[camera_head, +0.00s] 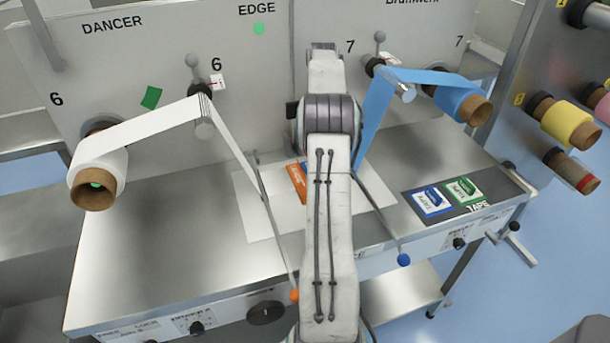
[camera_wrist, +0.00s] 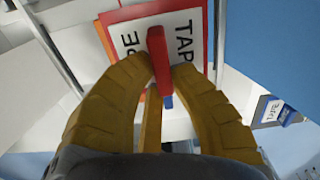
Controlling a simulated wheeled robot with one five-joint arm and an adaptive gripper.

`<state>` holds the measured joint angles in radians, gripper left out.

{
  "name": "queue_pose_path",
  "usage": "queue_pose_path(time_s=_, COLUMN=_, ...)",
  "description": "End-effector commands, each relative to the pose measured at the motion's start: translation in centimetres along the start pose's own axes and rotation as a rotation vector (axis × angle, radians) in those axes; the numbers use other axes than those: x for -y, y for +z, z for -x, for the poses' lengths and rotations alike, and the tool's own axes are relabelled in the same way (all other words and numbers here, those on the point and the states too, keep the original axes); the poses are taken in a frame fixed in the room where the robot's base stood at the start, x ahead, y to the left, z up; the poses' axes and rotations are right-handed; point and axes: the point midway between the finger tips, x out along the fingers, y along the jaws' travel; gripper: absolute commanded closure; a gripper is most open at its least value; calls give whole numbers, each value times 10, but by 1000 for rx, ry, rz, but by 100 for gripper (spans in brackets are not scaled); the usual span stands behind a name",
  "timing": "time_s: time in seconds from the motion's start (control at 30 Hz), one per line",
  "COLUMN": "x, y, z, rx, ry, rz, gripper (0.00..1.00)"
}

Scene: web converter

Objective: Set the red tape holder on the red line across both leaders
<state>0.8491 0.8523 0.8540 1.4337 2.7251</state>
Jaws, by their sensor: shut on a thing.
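The red tape holder (camera_wrist: 156,45) shows in the wrist view as a red upright grip on a red-edged plate with a white TAPE label. My gripper (camera_wrist: 160,72) has its yellow fingers shut on that red grip. In the head view my arm hides the gripper and most of what it holds. The white leader (camera_head: 165,124) runs from the left roll over a roller and down to the table. The blue leader (camera_head: 377,115) comes down from the right roll to behind my arm; a broad blue band (camera_wrist: 265,50) fills the wrist view's upper right. I cannot see the red line.
A white sheet (camera_head: 258,222) lies mid-table. An orange piece (camera_head: 297,181) shows partly beside my arm. Blue (camera_head: 432,201) and green (camera_head: 464,190) packs lie on a dark mat at right. Thin levers with orange (camera_head: 294,295) and blue (camera_head: 403,260) knobs flank my arm. The table's left is clear.

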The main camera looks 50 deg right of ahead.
Motion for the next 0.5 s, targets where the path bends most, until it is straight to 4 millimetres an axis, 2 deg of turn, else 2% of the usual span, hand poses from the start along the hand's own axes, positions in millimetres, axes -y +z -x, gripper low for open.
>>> queue_pose_path(time_s=0.3, x=-33, y=-8, z=-18, rx=-2, ry=1, rz=2, gripper=100)
queue_pose_path(time_s=0.5, x=-44, y=-10, z=-26, rx=-1, ry=0, rz=1, gripper=100)
